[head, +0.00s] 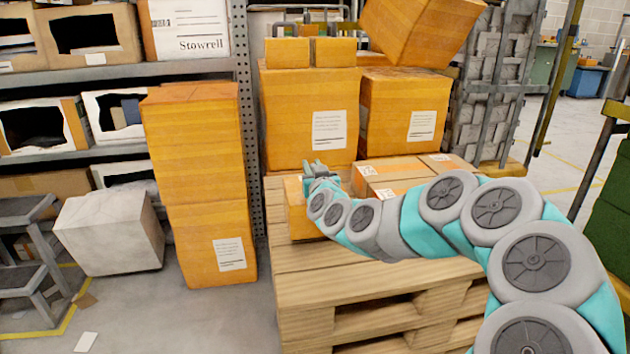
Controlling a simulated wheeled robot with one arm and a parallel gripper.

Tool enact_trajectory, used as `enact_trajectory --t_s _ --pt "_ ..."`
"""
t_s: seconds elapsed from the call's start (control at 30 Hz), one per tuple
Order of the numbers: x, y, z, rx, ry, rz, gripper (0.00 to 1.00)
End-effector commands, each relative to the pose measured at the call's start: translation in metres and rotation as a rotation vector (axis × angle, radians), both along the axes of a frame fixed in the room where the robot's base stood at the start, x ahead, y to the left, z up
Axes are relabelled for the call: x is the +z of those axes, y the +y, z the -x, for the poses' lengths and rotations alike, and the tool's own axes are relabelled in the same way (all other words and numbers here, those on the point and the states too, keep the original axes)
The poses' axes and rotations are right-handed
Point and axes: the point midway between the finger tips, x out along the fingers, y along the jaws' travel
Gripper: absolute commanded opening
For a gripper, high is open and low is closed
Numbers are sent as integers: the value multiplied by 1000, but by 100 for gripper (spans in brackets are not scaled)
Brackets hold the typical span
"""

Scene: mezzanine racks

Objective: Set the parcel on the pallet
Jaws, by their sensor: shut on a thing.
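The parcel (298,222) is a small orange-brown box at the left side of the wooden pallet (290,265). My gripper (320,172) is shut on the parcel near its top. My teal and grey arm reaches in from the lower right and hides the parcel's right part. The parcel is over the pallet's top boards; I cannot tell whether it rests on them or hangs just above. The front boards of the pallet are bare.
Low cartons (400,170) lie on the pallet right of my gripper. Large boxes (310,115) stand behind, with a tilted box (420,30) on top. A tall orange stack (200,190) stands close left of the pallet. A white box (110,232) and shelving (140,72) are further left.

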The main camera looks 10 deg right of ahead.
Motion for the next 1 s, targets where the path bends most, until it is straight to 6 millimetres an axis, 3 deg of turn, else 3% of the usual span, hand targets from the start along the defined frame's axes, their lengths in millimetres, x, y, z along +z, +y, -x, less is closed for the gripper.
enact_trajectory --t_s 0.13,0.47,0.87,0.9,1.0 --pt "0 -10 -2 -5 -4 1 0" --pt "-35 -7 -2 -1 2 -1 0" --pt "-37 -7 -2 -2 -2 1 0" --pt "-38 -7 -2 -2 -1 0 28" --pt "-37 -7 -2 -2 0 0 40"
